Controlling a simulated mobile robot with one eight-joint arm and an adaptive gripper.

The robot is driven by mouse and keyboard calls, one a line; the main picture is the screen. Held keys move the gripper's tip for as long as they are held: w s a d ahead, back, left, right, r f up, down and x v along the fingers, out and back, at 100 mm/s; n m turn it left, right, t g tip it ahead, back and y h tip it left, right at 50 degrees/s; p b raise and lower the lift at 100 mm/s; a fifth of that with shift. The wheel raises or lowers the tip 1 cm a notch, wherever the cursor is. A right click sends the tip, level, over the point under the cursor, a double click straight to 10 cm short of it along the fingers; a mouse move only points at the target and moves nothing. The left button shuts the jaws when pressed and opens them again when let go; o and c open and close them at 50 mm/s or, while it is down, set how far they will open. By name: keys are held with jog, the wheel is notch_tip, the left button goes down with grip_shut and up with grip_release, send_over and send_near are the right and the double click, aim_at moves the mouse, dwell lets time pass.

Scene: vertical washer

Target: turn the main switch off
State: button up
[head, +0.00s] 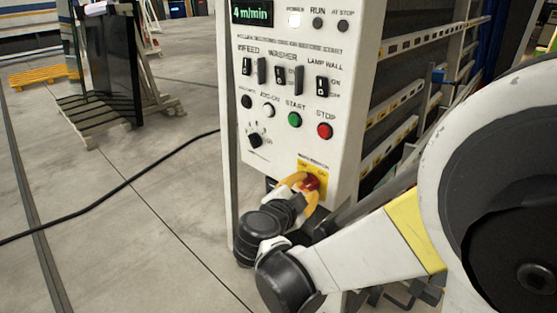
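The main switch (313,181) is a red knob on a yellow plate, low on the front of the white control panel (262,170). My gripper (309,186) has yellow-orange fingers and is at the switch, with one finger to its upper left and the other below it. Part of the red knob shows between the fingers. The fingers and wrist hide the rest of the knob, so its exact angle is unclear. I cannot tell whether the fingers press on the knob or only surround it.
Above the switch are a red stop button (325,131), a green start button (295,120), several black switches and a lit display (252,15). The washer frame (400,90) is behind the panel. A black cable (110,194) crosses the open floor at left.

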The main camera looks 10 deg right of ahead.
grip_shut()
dwell(0.5)
jog(key=shift+w+r+n+g+p, duration=0.1)
jog(key=shift+n+g+p, duration=0.5)
jog(key=shift+n, duration=0.5)
jog(key=n+g+h, duration=0.1)
jog(key=n, duration=0.1)
jog(key=shift+w+n+g, duration=0.1)
jog(key=shift+n+g, duration=0.2)
jog(key=n+g+h, duration=0.1)
jog(key=n+g, duration=0.1)
jog(key=n, duration=0.1)
jog(key=shift+w+a+n+h+b, duration=0.1)
jog(key=shift+a+n+h+b, duration=0.05)
jog(key=shift+n+h+b, duration=0.2)
jog(key=n+g+h+b, duration=0.1)
jog(key=n+h, duration=0.1)
jog(key=n, duration=0.1)
jog(key=shift+w+n+g, duration=0.1)
jog(key=shift+n+g, duration=0.25)
jog(key=shift+g, duration=0.05)
jog(key=shift+b, duration=0.3)
